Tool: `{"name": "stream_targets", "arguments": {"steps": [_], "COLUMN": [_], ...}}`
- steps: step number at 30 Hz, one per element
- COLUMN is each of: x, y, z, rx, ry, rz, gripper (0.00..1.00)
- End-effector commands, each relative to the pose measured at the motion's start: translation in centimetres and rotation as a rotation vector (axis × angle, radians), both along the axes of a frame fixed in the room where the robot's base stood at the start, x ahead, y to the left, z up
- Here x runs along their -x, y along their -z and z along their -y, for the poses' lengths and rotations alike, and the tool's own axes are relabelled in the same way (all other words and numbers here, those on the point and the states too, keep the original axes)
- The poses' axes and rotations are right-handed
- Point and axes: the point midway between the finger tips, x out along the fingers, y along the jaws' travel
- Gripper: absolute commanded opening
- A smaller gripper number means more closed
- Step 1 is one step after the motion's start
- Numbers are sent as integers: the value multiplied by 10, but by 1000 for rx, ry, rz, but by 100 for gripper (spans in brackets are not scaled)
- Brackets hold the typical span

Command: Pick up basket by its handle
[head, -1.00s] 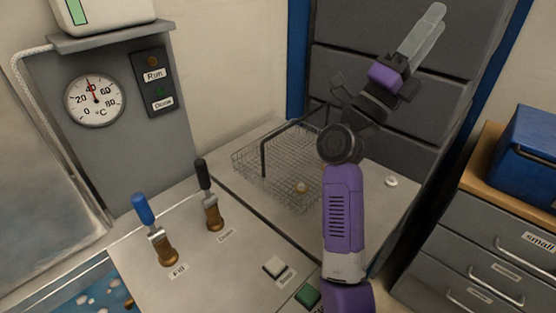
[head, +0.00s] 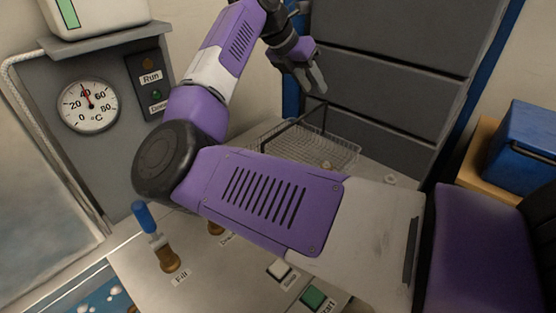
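The wire basket (head: 345,150) stands on the bench at the back, in front of the dark grey panels. Its dark bar handle (head: 296,126) stands up above the wire rim. My arm hides the basket's front and left parts. My gripper (head: 315,84) points down and to the right, above and behind the handle in the picture. Its two grey fingers look apart, with nothing seen between them. It appears clear of the handle, though the depth gap is hard to judge.
A Fill lever with a blue grip (head: 144,217) stands at the front left. A white button (head: 279,269) and a green button (head: 313,297) sit on the bench front. A gauge (head: 88,105) is on the left panel. A blue box (head: 525,140) stands at right.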

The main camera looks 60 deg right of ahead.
Motion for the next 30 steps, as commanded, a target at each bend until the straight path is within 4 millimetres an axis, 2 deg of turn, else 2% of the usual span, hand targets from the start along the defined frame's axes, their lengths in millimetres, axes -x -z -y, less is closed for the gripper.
{"name": "stream_targets", "arguments": {"steps": [1,3,9,19,27,30], "x": [-9,-20,-24,-16,-11,-10], "y": [14,23,35,64,98,103], "z": [-9,-21,-37,-26,-13,-12], "rx": [-52,-109,-181,-179,-177,-177], "ry": [-6,-9,15,20,19,19], "rz": [21,51,82,79,80,81], "gripper": [34,34,34,34,34,34]}}
